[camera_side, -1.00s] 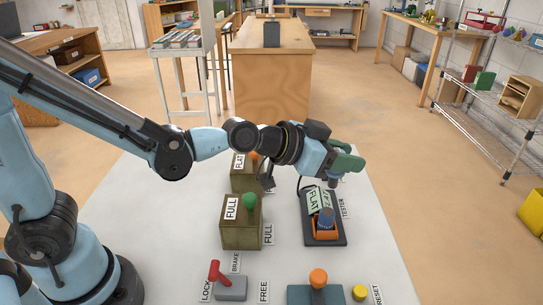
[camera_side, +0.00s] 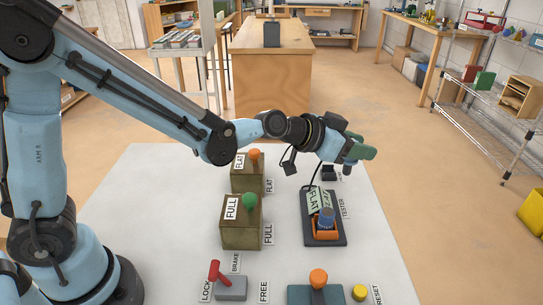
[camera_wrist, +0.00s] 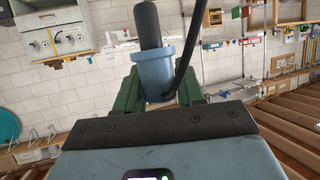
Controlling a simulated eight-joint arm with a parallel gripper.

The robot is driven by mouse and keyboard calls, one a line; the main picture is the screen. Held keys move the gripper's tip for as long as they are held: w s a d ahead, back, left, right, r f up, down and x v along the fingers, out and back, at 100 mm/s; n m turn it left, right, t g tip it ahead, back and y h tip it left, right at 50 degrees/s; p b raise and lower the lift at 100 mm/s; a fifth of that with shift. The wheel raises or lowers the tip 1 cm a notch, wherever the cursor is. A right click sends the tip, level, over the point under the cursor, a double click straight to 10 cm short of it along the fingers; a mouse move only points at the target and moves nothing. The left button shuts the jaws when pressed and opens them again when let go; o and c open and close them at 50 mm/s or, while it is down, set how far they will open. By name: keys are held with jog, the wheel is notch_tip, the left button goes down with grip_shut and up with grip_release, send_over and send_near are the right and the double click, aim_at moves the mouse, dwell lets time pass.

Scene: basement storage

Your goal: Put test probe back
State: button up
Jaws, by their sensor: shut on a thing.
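The test probe (camera_wrist: 154,70), a black handle with a blue collar and a black cable, stands between the green fingers of my gripper (camera_wrist: 158,88) in the wrist view. My gripper is shut on it. In the side view my gripper (camera_side: 358,153) is above the table's far right part, and only a small dark end shows under its fingers. A small dark block (camera_side: 329,173) with a partly hidden label sits below and to the left of it.
Left of the tester stand the FULL battery (camera_side: 240,237) with a green knob and the FLAT battery (camera_side: 246,180) with an orange knob. A red brake lever (camera_side: 217,272), an orange-knobbed box (camera_side: 318,281) and a yellow RESET button (camera_side: 360,293) are in front. The table's right side (camera_side: 380,225) is clear.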

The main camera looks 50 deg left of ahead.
jog(key=shift+w+a+f, duration=1.65)
jog(key=shift+a+f, duration=0.05)
jog(key=shift+f, duration=0.3)
jog(key=shift+w+a+f, duration=1.6)
jog(key=shift+a+f, duration=0.05)
jog(key=shift+f, duration=0.35)
jog(key=shift+w+a+f, duration=1.65)
jog(key=shift+a+f, duration=0.05)
jog(key=shift+f, duration=0.3)
jog(key=shift+f, duration=0.1)
jog(key=o, duration=1)
